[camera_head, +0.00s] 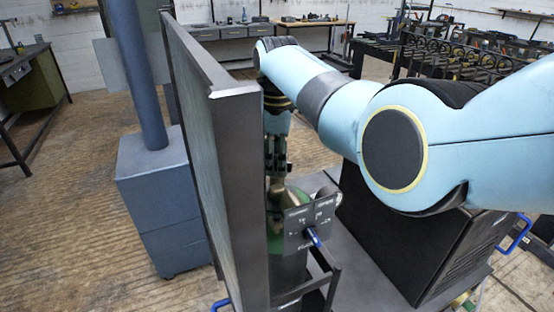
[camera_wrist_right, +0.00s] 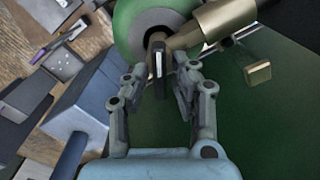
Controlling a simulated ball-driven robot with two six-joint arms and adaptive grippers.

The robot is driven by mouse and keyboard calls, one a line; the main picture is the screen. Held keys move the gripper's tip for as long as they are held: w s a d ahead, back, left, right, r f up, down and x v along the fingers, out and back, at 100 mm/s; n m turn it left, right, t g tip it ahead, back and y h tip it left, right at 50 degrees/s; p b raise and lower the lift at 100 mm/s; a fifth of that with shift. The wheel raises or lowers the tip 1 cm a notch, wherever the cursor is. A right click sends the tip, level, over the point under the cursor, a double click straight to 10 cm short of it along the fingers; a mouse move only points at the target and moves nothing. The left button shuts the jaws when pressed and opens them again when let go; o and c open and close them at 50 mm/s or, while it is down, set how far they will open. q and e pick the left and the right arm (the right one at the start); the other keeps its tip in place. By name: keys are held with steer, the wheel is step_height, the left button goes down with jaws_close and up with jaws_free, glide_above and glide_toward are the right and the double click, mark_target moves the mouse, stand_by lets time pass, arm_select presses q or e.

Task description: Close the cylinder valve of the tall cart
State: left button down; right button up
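The tall cart's dark upright panel (camera_head: 225,170) stands near the middle of the head view. Behind it is a green cylinder (camera_head: 285,262), mostly hidden by the panel and a small labelled plate (camera_head: 309,222). My right gripper (camera_head: 275,172) points down at the cylinder's top. In the wrist view, the green shoulder (camera_wrist_right: 128,22) and brass valve body (camera_wrist_right: 220,22) lie ahead. A narrow dark valve handle with a pale face (camera_wrist_right: 158,60) is at the fingertips. My right gripper (camera_wrist_right: 168,82) is partly open, with a narrow gap between its fingers; contact with the handle is unclear.
A black cabinet (camera_head: 400,235) with blue handles stands right of the cylinder. A blue-grey column on a box base (camera_head: 165,205) stands left of the panel. Benches (camera_head: 285,28) line the back wall. Wooden floor is free at the left.

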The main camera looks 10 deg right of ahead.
jaws_close()
